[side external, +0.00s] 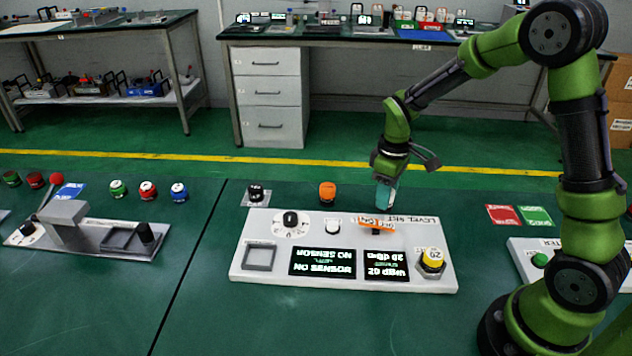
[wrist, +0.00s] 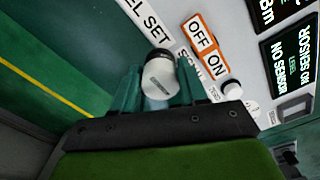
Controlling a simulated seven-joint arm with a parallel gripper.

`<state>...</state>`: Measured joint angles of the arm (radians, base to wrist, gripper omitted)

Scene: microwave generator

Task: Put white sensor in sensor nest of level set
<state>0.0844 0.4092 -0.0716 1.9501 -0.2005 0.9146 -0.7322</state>
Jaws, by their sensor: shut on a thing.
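My gripper (side external: 386,194) has teal fingers and hangs above the back right part of the level set panel (side external: 272,228), near its printed name. In the wrist view my gripper (wrist: 160,86) is shut on the white sensor (wrist: 158,80), a short white cylinder with a black end. In the side view the fingers largely hide the sensor. A raised grey square frame (side external: 246,257), which looks like the sensor nest, is at the panel's left end. It looks empty and is well to the left of my gripper.
The panel carries a black dial (side external: 290,219), an orange off/on switch (side external: 376,225), two displays, one reading "NO SENSOR" (side external: 322,263), and a yellow knob (side external: 432,259). An orange-capped cylinder (side external: 327,192) and a black-capped one (side external: 256,193) stand behind it.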

